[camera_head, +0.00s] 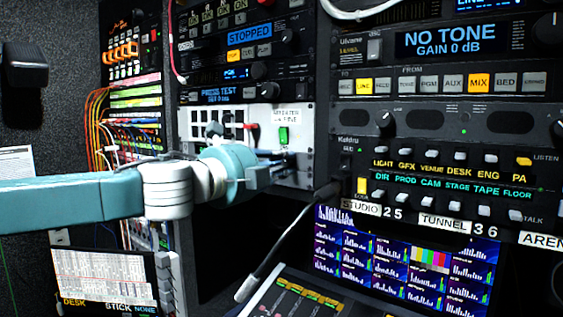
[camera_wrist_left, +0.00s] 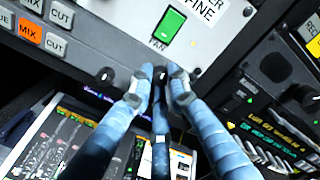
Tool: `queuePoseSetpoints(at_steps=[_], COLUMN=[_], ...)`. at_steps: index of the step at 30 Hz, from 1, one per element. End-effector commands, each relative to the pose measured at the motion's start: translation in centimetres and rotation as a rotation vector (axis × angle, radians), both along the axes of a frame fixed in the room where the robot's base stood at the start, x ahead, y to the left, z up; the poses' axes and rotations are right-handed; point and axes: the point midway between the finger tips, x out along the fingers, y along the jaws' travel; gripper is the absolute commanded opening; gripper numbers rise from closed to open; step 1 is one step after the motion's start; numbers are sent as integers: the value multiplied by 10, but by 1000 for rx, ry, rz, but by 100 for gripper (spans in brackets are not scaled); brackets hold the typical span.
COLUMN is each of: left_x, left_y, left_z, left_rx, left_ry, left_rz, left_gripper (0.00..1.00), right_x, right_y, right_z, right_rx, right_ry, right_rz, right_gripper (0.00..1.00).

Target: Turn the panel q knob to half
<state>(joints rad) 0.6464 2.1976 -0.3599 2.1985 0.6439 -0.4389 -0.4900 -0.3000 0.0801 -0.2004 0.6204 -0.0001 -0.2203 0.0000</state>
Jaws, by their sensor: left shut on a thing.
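A pale panel with a green FAN switch (camera_head: 283,135) stands left of centre in the head view; the switch (camera_wrist_left: 169,26) is large at the top of the left wrist view. Below it, a small dark knob (camera_wrist_left: 159,74) shows between the fingertips of my left gripper (camera_wrist_left: 158,86). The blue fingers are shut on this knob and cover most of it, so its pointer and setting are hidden. Another dark knob (camera_wrist_left: 106,76) sits to the left of the fingers. In the head view my left wrist hides the fingertips. My right gripper is not in view.
A dark cable plug (camera_head: 326,191) sticks out beside the intercom panel (camera_head: 450,190), its cable hanging down. A fader console (camera_head: 290,300) and a monitor wall (camera_head: 405,258) lie below. A desk screen (camera_head: 105,280) stands at lower left.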

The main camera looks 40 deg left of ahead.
Motion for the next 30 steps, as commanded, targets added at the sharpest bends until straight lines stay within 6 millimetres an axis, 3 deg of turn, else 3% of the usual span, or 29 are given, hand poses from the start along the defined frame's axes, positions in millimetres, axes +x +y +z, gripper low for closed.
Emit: queuePoseSetpoints(at_steps=[9, 24, 25, 27, 30], left_x=[0, 0, 0, 0, 0], left_y=[-2, -2, -2, -2, -2], left_z=[-3, -5, -5, -5, -4], left_rx=[106, 122, 121, 121, 121], left_ry=[16, 21, 22, 22, 20], left_rz=[-3, -6, -6, -6, -4], left_gripper=[0, 0, 18, 32, 35], right_x=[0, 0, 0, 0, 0], right_y=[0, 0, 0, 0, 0], right_z=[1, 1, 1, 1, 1], right_rx=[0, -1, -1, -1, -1], right_ry=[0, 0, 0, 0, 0], right_rz=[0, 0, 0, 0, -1], right_gripper=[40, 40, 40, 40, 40])
